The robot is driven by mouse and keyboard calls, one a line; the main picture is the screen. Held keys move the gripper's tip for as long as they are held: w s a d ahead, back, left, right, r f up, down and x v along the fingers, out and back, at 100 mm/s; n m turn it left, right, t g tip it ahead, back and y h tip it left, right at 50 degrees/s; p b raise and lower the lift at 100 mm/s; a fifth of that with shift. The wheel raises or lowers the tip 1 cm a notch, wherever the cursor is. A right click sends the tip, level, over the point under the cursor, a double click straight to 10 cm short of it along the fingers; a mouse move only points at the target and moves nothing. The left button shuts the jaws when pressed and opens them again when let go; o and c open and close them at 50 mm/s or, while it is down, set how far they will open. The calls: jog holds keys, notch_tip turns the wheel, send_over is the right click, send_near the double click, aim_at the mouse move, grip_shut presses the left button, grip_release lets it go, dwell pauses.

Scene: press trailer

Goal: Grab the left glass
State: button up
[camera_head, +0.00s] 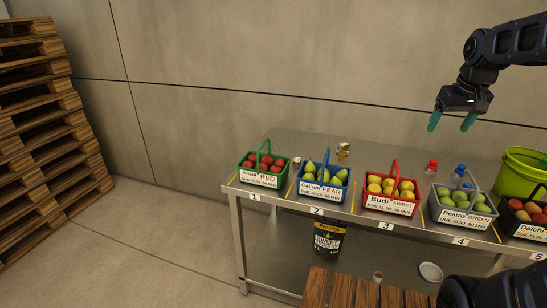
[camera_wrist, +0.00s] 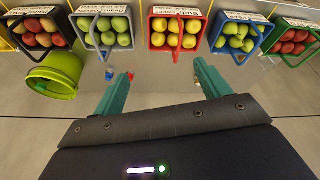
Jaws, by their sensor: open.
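No object is plainly a drinking glass. A small brownish jar or glass-like item (camera_head: 343,150) stands at the back of the metal table, behind the blue and red baskets. A smaller pale item (camera_head: 297,162) stands to its left, between the green and blue baskets; it is too small to identify. My gripper (camera_head: 451,122) hangs above the back right of the table, apart from everything. In the wrist view my gripper (camera_wrist: 160,74) has its two teal fingers wide apart, with only bare tabletop between them.
Several fruit baskets line the table (camera_head: 238,222), including a red one (camera_head: 387,203). A red-capped bottle (camera_head: 432,167), a blue-capped bottle (camera_head: 460,171) and a lime-green bucket (camera_head: 520,172) stand behind them. A concrete wall (camera_head: 300,60) rises behind. Pallets (camera_head: 45,120) are stacked left.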

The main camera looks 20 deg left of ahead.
jog(key=w+a+f+n+g, duration=0.25)
jog(key=w+a+n, duration=0.45)
jog(key=w+a, duration=1.9)
jog(key=n+g, duration=0.1)
jog(key=n, duration=0.5)
send_near(273, 151)
jog(key=w+a+f, duration=0.1)
jog(key=w, duration=0.1)
notch_tip(273, 151, down, 6)
jog(key=shift+w+a+r, duration=0.1)
jog(key=shift+w, duration=0.1)
jog(key=shift+w+f, duration=0.2)
jog(key=shift+f, duration=2.35)
jog(key=c, duration=1.1)
jog(key=shift+r, duration=0.15)
